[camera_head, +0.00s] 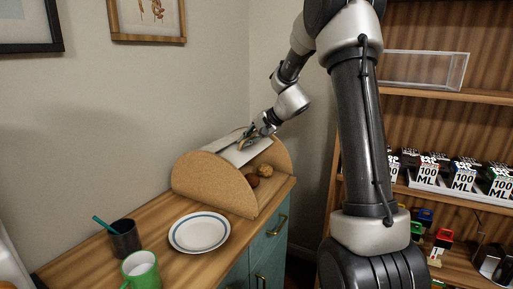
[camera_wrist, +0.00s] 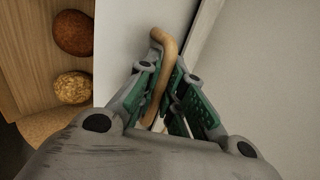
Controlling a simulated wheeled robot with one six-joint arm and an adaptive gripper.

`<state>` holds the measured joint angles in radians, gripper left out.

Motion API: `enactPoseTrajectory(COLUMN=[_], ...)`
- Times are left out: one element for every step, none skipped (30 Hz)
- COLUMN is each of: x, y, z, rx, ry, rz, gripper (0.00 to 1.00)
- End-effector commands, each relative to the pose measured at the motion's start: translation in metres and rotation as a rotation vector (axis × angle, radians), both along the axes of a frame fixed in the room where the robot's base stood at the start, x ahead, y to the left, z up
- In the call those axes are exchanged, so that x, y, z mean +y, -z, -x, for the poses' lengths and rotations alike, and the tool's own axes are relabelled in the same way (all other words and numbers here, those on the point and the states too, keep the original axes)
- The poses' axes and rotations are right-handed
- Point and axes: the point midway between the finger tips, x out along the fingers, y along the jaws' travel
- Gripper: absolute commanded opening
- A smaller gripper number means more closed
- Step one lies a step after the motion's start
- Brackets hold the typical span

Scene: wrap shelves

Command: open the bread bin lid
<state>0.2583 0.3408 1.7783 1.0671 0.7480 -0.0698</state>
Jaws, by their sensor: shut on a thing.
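The bread bin (camera_head: 215,183) stands on the wooden counter against the wall, with cork-coloured curved ends. Its pale lid (camera_head: 236,150) is raised toward the top, so the front is open and bread shows inside. My gripper (camera_head: 252,131) reaches it from the upper right. In the wrist view my gripper (camera_wrist: 163,88) is shut on the lid's wooden handle (camera_wrist: 165,50), which passes between the green finger pads. The white lid (camera_wrist: 117,40) lies beneath the handle. A dark roll (camera_wrist: 73,33) and a lighter, rough roll (camera_wrist: 73,87) lie inside the bin.
A white plate (camera_head: 199,232) with a blue ring lies in front of the bin. A dark cup (camera_head: 125,240) with a teal stick and a green mug (camera_head: 141,270) stand at the counter's front left. A shelf unit (camera_head: 450,95) with several boxes stands at right.

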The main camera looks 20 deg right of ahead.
Motion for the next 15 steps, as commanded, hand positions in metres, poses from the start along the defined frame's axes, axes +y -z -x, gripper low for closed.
enactPoseTrajectory(x=[0.004,0.006,0.008,0.010,0.011,0.012,0.013,0.014,0.015,0.015,0.016,0.016,0.017,0.017,0.017], y=[-0.002,-0.003,-0.004,-0.004,-0.005,-0.005,-0.006,-0.006,-0.007,-0.007,-0.007,-0.007,-0.007,-0.007,-0.007], z=[-0.004,-0.007,-0.009,-0.011,-0.012,-0.014,-0.015,-0.016,-0.018,-0.018,-0.019,-0.020,-0.020,-0.020,-0.020], rx=[-0.002,-0.002,-0.002,-0.002,-0.001,-0.001,-0.001,-0.001,-0.001,-0.001,-0.001,-0.001,-0.001,-0.001,-0.001], ry=[-0.005,-0.005,-0.006,-0.006,-0.005,-0.004,-0.004,-0.005,-0.005,-0.005,-0.005,-0.005,-0.005,-0.005,-0.004], rz=[0.001,0.001,0.001,0.001,0.000,0.000,0.000,0.000,0.000,0.000,0.000,0.000,0.000,0.000,0.000], gripper=[0.00,0.00,0.00,0.00,0.00,0.00,0.00,0.00,0.00,0.00,0.00,0.00,0.00,0.00,0.00])
